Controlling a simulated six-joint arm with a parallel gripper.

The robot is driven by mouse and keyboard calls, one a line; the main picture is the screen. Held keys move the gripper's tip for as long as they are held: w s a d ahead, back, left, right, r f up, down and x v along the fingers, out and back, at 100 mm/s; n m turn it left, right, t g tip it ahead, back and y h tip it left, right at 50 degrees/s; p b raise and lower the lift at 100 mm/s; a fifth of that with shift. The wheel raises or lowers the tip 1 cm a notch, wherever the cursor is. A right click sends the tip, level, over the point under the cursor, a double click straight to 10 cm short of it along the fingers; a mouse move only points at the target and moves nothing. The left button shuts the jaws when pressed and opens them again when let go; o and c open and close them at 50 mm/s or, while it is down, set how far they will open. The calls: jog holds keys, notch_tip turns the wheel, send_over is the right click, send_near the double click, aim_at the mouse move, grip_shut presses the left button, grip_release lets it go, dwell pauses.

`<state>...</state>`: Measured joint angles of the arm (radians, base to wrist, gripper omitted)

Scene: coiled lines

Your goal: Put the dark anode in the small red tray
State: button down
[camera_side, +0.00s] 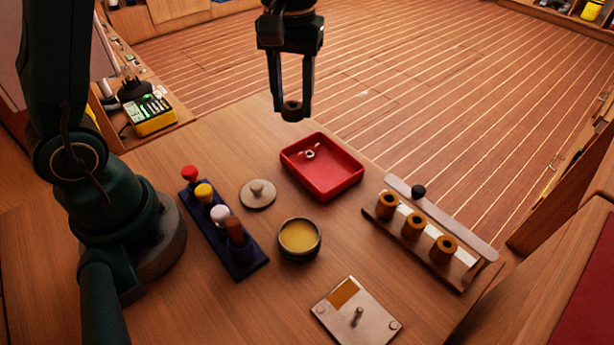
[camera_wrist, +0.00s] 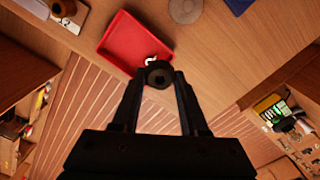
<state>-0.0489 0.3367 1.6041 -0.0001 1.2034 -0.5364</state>
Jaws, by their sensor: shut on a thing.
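My gripper (camera_side: 293,110) is shut on the dark anode (camera_side: 291,108), a small dark ring-shaped piece with a hole. In the side view it hangs in the air above and behind the small red tray (camera_side: 342,192). The wrist view shows the anode (camera_wrist: 159,75) between the fingertips, with the red tray (camera_wrist: 117,39) beyond it. The tray lies on the wooden table. A small pale metal fitting (camera_side: 309,153) lies inside the tray near its back left corner.
A rack with several brown rings (camera_side: 414,226) stands right of the tray. A dark stand with coloured knobs (camera_side: 246,255), a round lid (camera_side: 257,195), a bowl of yellow stuff (camera_side: 299,238) and a metal plate (camera_side: 341,325) occupy the table. The table's back edge is near the tray.

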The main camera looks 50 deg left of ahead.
jog(key=a+n, duration=0.2)
jog(key=a, duration=0.2)
send_over(332, 178)
notch_tip(332, 178, down, 7)
jog(key=shift+r, duration=0.1)
jog(key=shift+f, duration=2.05)
jog(key=c, duration=0.7)
grip_release()
jog(key=shift+f, duration=0.15)
